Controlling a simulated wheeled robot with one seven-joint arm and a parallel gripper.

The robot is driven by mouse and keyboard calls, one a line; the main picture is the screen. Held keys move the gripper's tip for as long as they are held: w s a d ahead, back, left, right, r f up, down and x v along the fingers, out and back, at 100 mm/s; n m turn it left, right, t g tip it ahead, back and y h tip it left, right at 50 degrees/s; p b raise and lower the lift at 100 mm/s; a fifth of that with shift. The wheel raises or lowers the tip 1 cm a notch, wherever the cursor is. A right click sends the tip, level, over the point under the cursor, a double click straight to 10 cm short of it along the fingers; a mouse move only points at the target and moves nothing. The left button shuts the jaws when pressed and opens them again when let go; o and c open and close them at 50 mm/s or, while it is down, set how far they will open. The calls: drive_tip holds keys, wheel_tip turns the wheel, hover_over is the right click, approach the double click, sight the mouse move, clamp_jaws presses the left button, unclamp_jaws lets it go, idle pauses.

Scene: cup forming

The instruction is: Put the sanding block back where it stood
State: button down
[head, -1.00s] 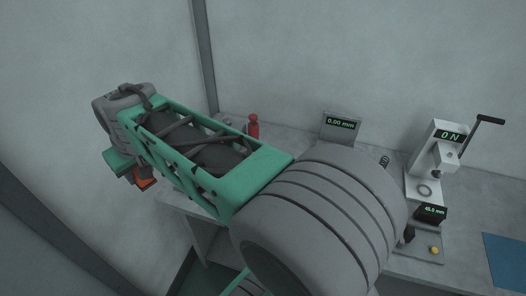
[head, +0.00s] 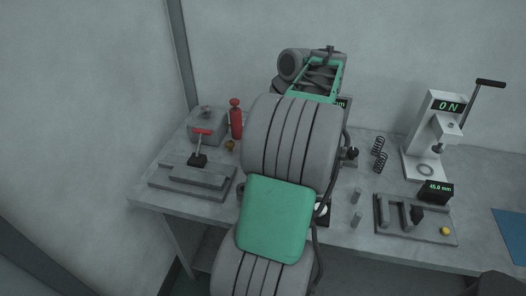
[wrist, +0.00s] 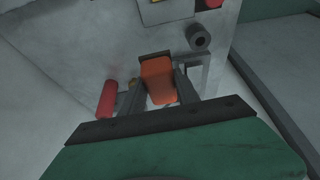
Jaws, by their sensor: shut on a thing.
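The sanding block, an orange block with a dark far end (wrist: 158,82), is between the two dark fingers of my gripper (wrist: 160,76) in the wrist view. The gripper is shut on it and holds it over a pale grey surface; I cannot tell the height of the gap. In the head view my arm hides the gripper and the block. No marked place for the block can be made out.
A red bottle (head: 236,120) and a red-handled clamp (head: 199,145) stand at the left of the bench. Springs (head: 379,154), a press (head: 434,135) and a grey fixture (head: 418,228) stand at the right. A red cylinder (wrist: 106,99) lies left of the block in the wrist view.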

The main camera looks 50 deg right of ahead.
drive_tip(key=w+d+f, duration=0.2)
drive_tip(key=d+f, duration=0.1)
drive_tip(key=d, duration=0.1)
drive_tip(key=w+d+f+p, duration=0.1)
drive_tip(key=w+d+f, duration=0.1)
drive_tip(key=d+f, duration=0.1)
drive_tip(key=w+d+f+p, duration=0.1)
drive_tip(key=w+d+f, duration=0.2)
drive_tip(key=d+f, duration=0.1)
drive_tip(key=shift+d, duration=0.35)
drive_tip(key=shift+f, duration=1.4)
drive_tip(key=shift+f, duration=0.25)
drive_tip(key=c, duration=0.9)
unclamp_jaws()
drive_tip(key=shift+r, duration=0.1)
drive_tip(key=shift+o, duration=0.2)
